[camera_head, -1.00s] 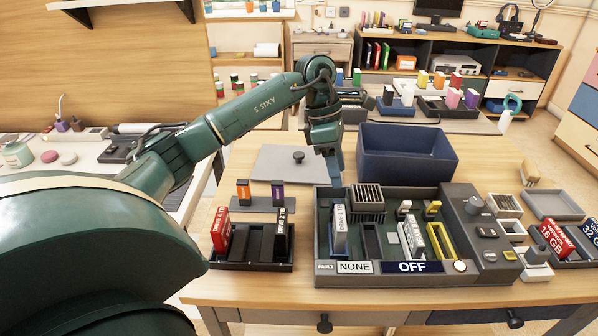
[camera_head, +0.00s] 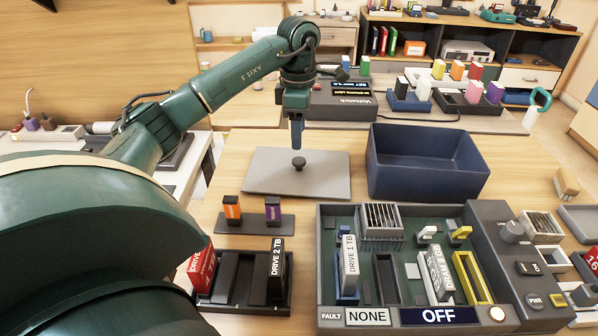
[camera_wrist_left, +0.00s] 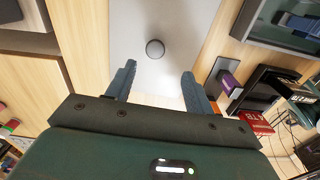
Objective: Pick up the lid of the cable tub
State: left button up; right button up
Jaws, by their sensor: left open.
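The lid (camera_head: 320,172) is a flat grey panel with a dark round knob (camera_head: 298,162) at its middle. It lies on the wooden table, left of the open blue tub (camera_head: 430,180). My left gripper (camera_head: 297,140) points down just above and behind the knob in the head view, open and empty. In the left wrist view the gripper's two fingers (camera_wrist_left: 158,85) are spread apart, with the lid (camera_wrist_left: 185,25) beneath and the knob (camera_wrist_left: 155,49) ahead of the fingertips, between their lines. My right gripper is not in view.
A small rack with orange and purple blocks (camera_head: 250,224) stands in front of the lid. A drive tray (camera_head: 240,300) and a grey console (camera_head: 330,295) with labelled switches fill the front. A device (camera_head: 340,110) stands behind the lid.

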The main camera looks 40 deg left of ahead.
aim_at(299, 160)
pick_arm(q)
jog(key=f, duration=0.5)
jog(key=f+b, duration=0.1)
jog(key=f, duration=0.2)
jog(key=shift+w+a+f, duration=0.15)
jog(key=shift+w+a, duration=0.1)
jog(key=shift+w, duration=0.1)
jog(key=c, duration=1)
